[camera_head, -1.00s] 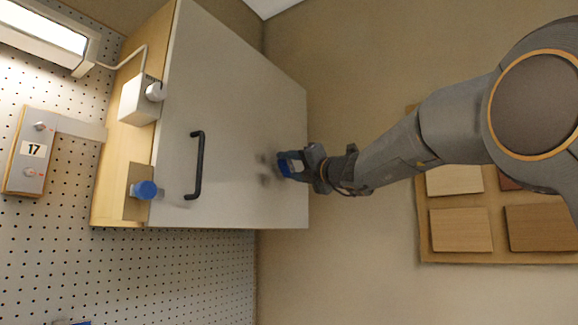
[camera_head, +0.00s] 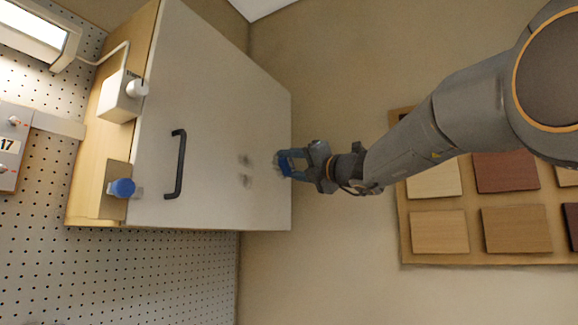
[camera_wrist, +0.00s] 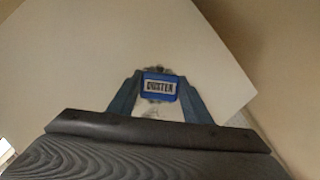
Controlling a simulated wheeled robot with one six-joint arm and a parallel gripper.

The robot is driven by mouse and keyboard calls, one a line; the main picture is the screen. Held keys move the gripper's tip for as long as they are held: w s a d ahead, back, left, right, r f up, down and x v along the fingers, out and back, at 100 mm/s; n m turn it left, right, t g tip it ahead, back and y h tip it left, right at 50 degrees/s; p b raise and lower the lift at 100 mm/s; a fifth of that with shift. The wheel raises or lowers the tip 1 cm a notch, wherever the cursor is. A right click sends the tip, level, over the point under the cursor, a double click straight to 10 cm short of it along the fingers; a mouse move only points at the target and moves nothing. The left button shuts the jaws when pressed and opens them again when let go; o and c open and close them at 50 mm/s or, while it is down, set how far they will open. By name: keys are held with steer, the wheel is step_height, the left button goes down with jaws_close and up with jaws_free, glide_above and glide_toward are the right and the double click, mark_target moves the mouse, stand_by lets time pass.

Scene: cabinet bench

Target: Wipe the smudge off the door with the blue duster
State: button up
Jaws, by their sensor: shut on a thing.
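The door (camera_head: 215,120) is a pale grey panel with a black bar handle (camera_head: 178,164). Dark grey smudge patches (camera_head: 245,160) show on it, between the handle and my gripper. My gripper (camera_head: 287,163) is at the door's right edge, shut on the blue duster (camera_head: 281,164). In the wrist view the duster (camera_wrist: 159,86) sits between the two fingers, its label facing me, with dark marks (camera_wrist: 157,69) just beyond it and faint ones below. It is at or very close to the door's surface; I cannot tell whether it touches.
A white box with a knob (camera_head: 122,96) and a blue knob (camera_head: 122,188) are on the wooden cabinet's side (camera_head: 90,190). A pegboard (camera_head: 150,280) lies at left and below. A board of wood samples (camera_head: 405,225) hangs at right. The wall below the arm is clear.

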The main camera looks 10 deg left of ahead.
steer(key=shift+d, duration=0.1)
steer(key=shift+s+d, duration=0.3)
steer(key=shift+d, duration=0.35)
steer(key=shift+s+d, duration=0.3)
steer(key=shift+d, duration=0.35)
steer(key=s+a+f+b, duration=0.1)
steer(key=s+a+f, duration=0.35)
steer(key=s, duration=0.45)
steer(key=w+a, duration=0.2)
steer(key=a, duration=0.4)
steer(key=shift+r+b, duration=0.25)
steer(key=shift+b, duration=0.05)
steer(key=shift+w+a, duration=0.2)
steer(key=shift+a, duration=0.3)
steer(key=shift+w+a, duration=0.2)
steer(key=shift+a, duration=0.3)
